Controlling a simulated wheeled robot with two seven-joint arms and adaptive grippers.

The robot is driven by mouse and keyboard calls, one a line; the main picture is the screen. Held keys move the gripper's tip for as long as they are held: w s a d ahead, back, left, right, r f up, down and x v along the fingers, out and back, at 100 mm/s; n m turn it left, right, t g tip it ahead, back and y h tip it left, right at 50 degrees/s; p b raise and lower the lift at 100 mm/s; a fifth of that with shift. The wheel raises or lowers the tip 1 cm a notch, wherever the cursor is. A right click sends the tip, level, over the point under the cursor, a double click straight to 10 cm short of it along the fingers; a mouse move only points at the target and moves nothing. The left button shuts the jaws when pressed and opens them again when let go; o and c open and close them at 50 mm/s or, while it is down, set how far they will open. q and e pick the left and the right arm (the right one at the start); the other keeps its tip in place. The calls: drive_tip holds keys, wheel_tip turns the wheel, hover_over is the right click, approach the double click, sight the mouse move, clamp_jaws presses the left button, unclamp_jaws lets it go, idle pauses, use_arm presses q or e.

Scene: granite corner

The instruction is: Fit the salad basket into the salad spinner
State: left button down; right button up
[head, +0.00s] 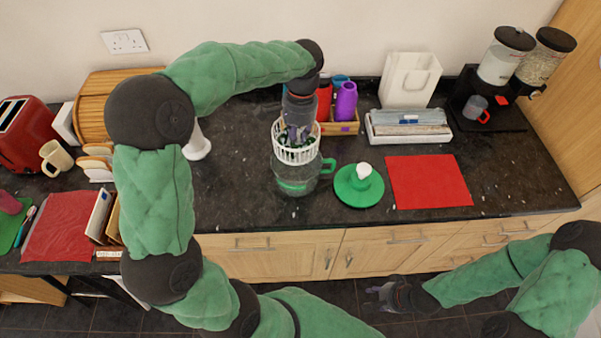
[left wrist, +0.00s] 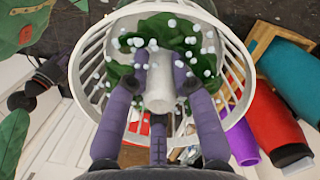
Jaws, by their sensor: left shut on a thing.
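The white slatted salad basket (head: 296,154) hangs above the clear salad spinner bowl (head: 296,184), which has a green base and a green handle. My left gripper (head: 298,134) reaches down into the basket. In the left wrist view its fingers (left wrist: 160,75) are shut on the white centre post (left wrist: 160,85) of the basket, with green leaves and small white bits around it. Whether the basket's bottom touches the bowl rim is hard to tell. The green spinner lid (head: 359,186) with a white knob lies to the right. My right gripper (head: 388,295) is in front of the cabinets, low and empty; its fingers look apart.
A red mat (head: 428,181) lies right of the lid. Behind the basket stands a wooden crate (head: 340,127) with a purple bottle (head: 346,102) and others. A white tray (head: 408,128) of papers is at the back. The dark counter (head: 235,190) left of the bowl is clear.

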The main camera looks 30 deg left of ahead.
use_arm(q)
wheel_tip(320, 180, down, 14)
drive_tip(key=b, duration=0.2)
drive_tip(key=shift+f+b, duration=0.15)
drive_tip(key=shift+b, duration=0.2)
drive_tip(key=shift+f, duration=0.1)
drive_tip(key=c, duration=1)
unclamp_jaws()
drive_tip(key=shift+c, duration=0.2)
drive_tip(key=r+p, duration=0.1)
drive_tip(key=r, duration=0.3)
drive_tip(key=w+r, duration=0.1)
drive_tip(key=r, duration=0.3)
drive_tip(key=r+p, duration=0.1)
drive_tip(key=r, duration=0.3)
drive_tip(key=shift+w+d+r+p, duration=0.1)
drive_tip(key=shift+w+d+p, duration=0.05)
drive_tip(key=shift+d+p, duration=0.15)
